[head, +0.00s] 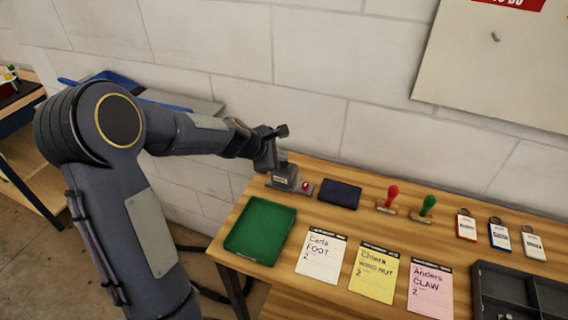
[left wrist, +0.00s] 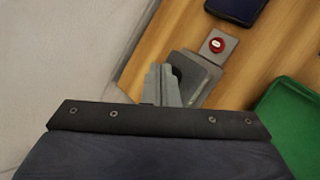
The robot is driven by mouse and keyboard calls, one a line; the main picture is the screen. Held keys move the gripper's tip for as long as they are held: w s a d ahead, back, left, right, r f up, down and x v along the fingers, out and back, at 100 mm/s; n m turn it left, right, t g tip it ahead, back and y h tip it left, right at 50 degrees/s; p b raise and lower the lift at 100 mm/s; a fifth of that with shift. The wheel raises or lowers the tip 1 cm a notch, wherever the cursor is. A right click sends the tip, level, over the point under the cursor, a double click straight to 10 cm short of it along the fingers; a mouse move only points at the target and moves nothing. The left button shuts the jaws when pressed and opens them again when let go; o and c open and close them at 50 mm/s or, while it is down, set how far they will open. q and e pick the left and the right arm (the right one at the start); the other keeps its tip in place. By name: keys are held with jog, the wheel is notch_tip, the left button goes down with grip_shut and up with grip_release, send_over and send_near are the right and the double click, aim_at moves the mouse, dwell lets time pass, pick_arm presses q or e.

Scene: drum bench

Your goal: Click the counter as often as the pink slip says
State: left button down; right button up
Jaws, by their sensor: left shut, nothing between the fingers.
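The pink slip (head: 431,289) lies on the bench at the right of three slips and reads "Anders CLAW 2". The counter (head: 284,180) is a small grey box at the bench's back left, with a red button (head: 305,186) on a grey plate at its right. In the left wrist view the red button (left wrist: 217,44) shows clear of my fingers, beyond the grey body (left wrist: 208,74). My left gripper (head: 282,163) is shut and empty, at or just above the counter's box; whether it touches cannot be told. My right gripper is not in view.
A green tray (head: 261,229) lies in front of the counter and a dark blue pad (head: 340,193) to its right. Red (head: 391,196) and green (head: 428,205) stamps, white (head: 321,256) and yellow (head: 374,272) slips, several tags and a dark tray (head: 477,300) fill the right.

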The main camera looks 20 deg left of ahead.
aim_at(281, 165)
pick_arm(q)
jog(key=shift+f+b, duration=0.45)
jog(key=shift+f, duration=0.1)
dwell(0.6)
jog(key=shift+r, duration=0.1)
jog(key=shift+r+p, duration=0.9)
jog(key=shift+p, duration=0.05)
notch_tip(281, 165, up, 6)
jog(key=p, duration=0.5)
jog(key=shift+p, duration=0.4)
